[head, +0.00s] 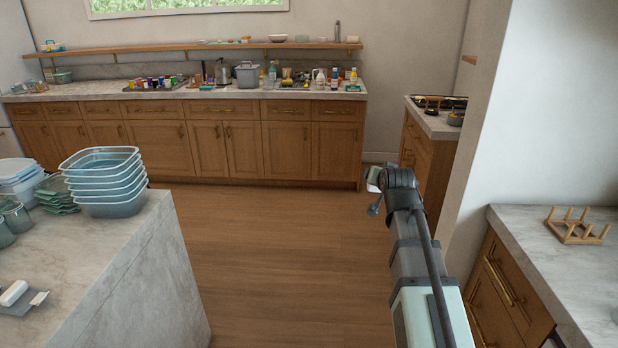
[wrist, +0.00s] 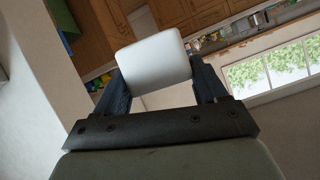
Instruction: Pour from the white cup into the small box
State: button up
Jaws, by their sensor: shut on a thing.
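My gripper (wrist: 155,82) is shut on the white cup (wrist: 153,60), which sits between the two dark fingers in the wrist view. I see a smooth white side of the cup; its opening and contents do not show. In the head view my gripper (head: 374,192) is at the end of my raised arm, over the open floor, with a bit of the white cup (head: 374,176) showing beside it. I cannot tell for sure which thing is the small box; a small white block-like thing (head: 14,293) lies on the island at the left.
The marble island (head: 150,265) at the left holds stacked clear containers (head: 110,207). A long back counter (head: 215,93) is cluttered with bottles, jars and a pot. A right counter (head: 590,275) holds a wooden rack (head: 577,226). A white wall (head: 520,120) stands close right of my arm. The middle floor is clear.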

jog(key=s+a+n+g+y, duration=0.1)
jog(key=s+a+n+y, duration=0.15)
jog(key=a, duration=1.25)
jog(key=s+a+n+y, duration=0.2)
jog(key=s+a, duration=0.2)
jog(key=a, duration=1)
jog(key=s+a+n+g+y, duration=0.1)
jog(key=s+a+n+y, duration=0.1)
jog(key=s+a, duration=0.75)
jog(key=s+a+n+g+y, duration=0.2)
jog(key=s+a, duration=0.3)
jog(key=a, duration=0.9)
jog(key=s+a+n+g+y, duration=0.1)
jog(key=s+a+n+g, duration=0.1)
jog(key=s+a, duration=0.8)
jog(key=s+a+n+g+y, duration=0.1)
jog(key=s+a, duration=0.9)
jog(key=s, duration=1.3)
jog(key=s+a+n+g+y, duration=0.1)
jog(key=s+a+n+g, duration=0.2)
jog(key=s+a, duration=0.7)
jog(key=shift+s+a+r+n+y, duration=0.3)
jog(key=shift+s+n, duration=0.45)
jog(key=shift+s, duration=2.75)
